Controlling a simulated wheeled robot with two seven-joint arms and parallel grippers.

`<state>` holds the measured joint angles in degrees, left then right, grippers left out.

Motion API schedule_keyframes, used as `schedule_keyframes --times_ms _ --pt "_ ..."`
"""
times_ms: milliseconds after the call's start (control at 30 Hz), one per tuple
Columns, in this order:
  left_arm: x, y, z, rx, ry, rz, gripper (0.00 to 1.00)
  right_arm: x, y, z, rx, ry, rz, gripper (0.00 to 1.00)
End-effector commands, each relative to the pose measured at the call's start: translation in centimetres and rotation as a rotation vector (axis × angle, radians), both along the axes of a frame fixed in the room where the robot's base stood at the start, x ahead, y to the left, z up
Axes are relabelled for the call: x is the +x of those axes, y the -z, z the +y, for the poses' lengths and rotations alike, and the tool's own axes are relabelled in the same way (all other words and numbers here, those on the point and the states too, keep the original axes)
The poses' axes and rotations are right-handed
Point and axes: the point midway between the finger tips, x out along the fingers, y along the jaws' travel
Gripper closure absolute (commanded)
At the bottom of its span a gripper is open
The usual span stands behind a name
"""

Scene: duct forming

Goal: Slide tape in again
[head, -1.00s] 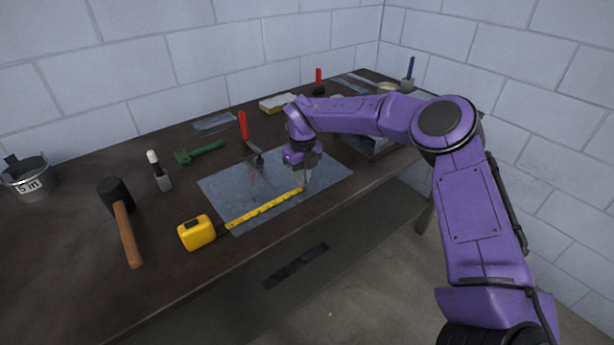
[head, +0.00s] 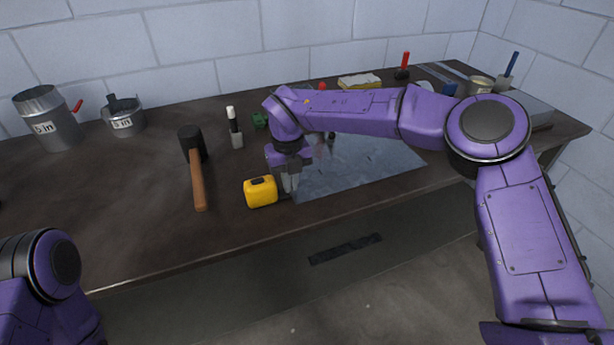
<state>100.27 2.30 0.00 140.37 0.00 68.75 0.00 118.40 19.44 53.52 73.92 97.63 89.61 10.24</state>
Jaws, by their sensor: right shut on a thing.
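The yellow tape measure (head: 261,192) stands near the table's front edge, at the left edge of the grey metal sheet (head: 365,168). My right gripper (head: 290,186) is down close beside the right side of its case, at the end where the tape comes out. The gripper is shut on the tape's end; the fingers hide that end. No length of yellow tape shows across the sheet. My left arm shows at the lower left, but its gripper is out of view.
Two metal duct pieces (head: 48,118) (head: 123,116) stand at the back left. A sponge (head: 359,82) and red-handled tool (head: 403,66) are at the back. The front left of the table is clear.

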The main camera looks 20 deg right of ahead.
Motion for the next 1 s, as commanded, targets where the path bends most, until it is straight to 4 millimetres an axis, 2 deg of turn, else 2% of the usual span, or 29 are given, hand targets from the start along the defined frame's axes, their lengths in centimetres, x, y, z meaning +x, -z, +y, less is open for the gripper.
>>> schedule_keyframes --times_ms 433,533,1000 --pt "0.0 -0.01 0.0 0.0 0.0 0.0 0.53 0.01 -0.18 0.84 0.003 -0.004 -0.004 1.0" --pt "0.0 -0.01 0.0 0.0 0.0 0.0 0.53 0.01 -0.16 0.83 0.003 -0.004 -0.003 0.68" --pt "-0.01 0.01 0.0 0.0 0.0 0.0 0.53 -0.05 -0.05 0.68 0.001 -0.002 -0.001 0.67"
